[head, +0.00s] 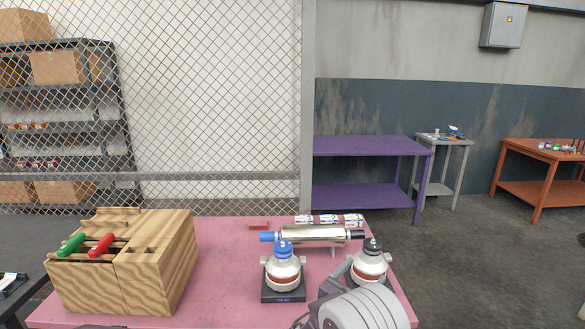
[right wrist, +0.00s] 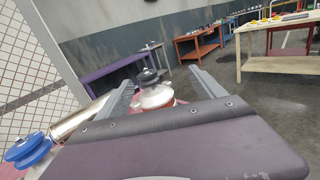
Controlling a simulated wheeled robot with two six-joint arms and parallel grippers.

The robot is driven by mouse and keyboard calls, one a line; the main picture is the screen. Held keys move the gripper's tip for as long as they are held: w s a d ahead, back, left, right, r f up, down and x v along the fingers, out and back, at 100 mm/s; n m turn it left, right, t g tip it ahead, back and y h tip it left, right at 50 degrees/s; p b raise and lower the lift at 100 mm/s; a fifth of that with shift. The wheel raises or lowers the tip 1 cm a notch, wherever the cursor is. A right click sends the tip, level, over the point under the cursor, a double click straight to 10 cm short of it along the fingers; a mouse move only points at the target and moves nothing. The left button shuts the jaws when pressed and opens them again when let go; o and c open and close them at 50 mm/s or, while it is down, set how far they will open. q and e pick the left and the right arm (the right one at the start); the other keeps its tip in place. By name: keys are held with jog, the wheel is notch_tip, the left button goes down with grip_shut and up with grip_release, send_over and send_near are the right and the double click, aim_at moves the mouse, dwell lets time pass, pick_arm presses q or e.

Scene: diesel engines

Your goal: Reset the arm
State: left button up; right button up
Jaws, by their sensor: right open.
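My right arm (head: 362,308) comes in at the bottom of the head view, in front of a white and red-brown jar with a black knob (head: 370,262). In the right wrist view my right gripper (right wrist: 161,76) has its two grey fingers spread apart. The black-knobbed jar (right wrist: 156,97) shows in the gap between them, its lower part hidden by the gripper body. I cannot tell whether the fingers touch it. My left gripper is in neither view.
On the pink table (head: 225,262) stand a wooden box (head: 150,265) with green and red handles, a blue-knobbed jar (head: 284,270) on a black scale (head: 283,296), and a metal cylinder (head: 312,234). The pink top between box and scale is clear. A purple table (head: 368,146) stands behind.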

jog(key=s+d+r+m+g+h, duration=0.3)
jog(key=s+d+m+g, duration=0.25)
jog(key=d, duration=0.65)
jog(key=s+d+f+m+g+y, duration=0.25)
jog(key=s+d+m+g, duration=0.3)
jog(key=s, duration=0.55)
jog(key=s+a+f+m+g+y, duration=0.45)
jog(key=s+f+m, duration=0.3)
jog(key=s, duration=0.35)
jog(key=a+f+m+t+y, duration=0.1)
jog(key=a+f+m+y, duration=0.2)
jog(key=a, duration=0.3)
jog(key=a+f+m+t+y, duration=0.2)
jog(key=a+f+m+y, duration=0.1)
jog(key=a+m+y, duration=0.2)
jog(key=shift+w+a+m, duration=0.15)
jog(key=shift+a+m, duration=0.3)
jog(key=shift+a, duration=0.7)
